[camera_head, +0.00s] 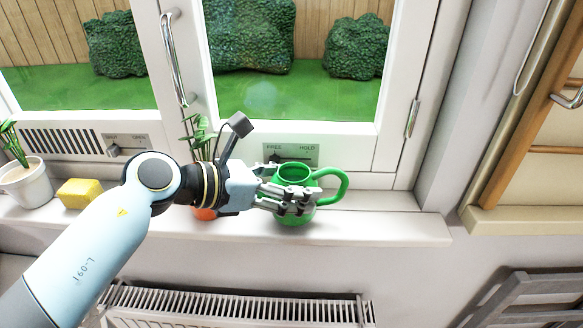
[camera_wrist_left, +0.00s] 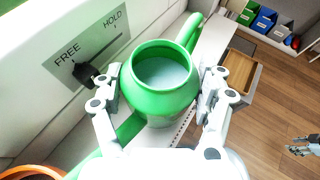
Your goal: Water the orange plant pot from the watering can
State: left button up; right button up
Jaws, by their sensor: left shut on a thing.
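The green watering can (camera_head: 293,171) is upright at the window sill, with its loop handle to the right. My left gripper (camera_head: 290,199) is shut on its body, with a finger on each side in the left wrist view (camera_wrist_left: 160,98). The can's open top shows a pale grey-blue inside (camera_wrist_left: 163,72). I cannot tell whether its base touches the sill. The orange plant pot (camera_head: 204,214) is mostly hidden behind my left wrist, its green leaves showing above; its rim shows in the left wrist view (camera_wrist_left: 32,170). My right gripper (camera_wrist_left: 304,146) is small at the right edge, fingers apart.
The sill (camera_head: 390,228) is clear right of the can. A yellow sponge (camera_head: 79,193) and a white potted plant (camera_head: 27,186) stand at the left. The window frame and a FREE/HOLD slider panel (camera_head: 306,153) are close behind the can. A radiator (camera_head: 240,308) is below.

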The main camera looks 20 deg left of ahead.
pick_arm(q)
jog(key=shift+s+d+r+p, duration=0.25)
jog(key=shift+d+r+p, duration=0.05)
jog(key=shift+p, duration=0.1)
jog(key=s+d+r+p, duration=0.3)
jog(key=s+d+p, duration=0.2)
jog(key=d, duration=0.1)
jog(key=shift+s+d+r, duration=0.15)
jog(key=shift+s+r, duration=0.05)
jog(key=shift+r, duration=0.05)
dwell(1.2)
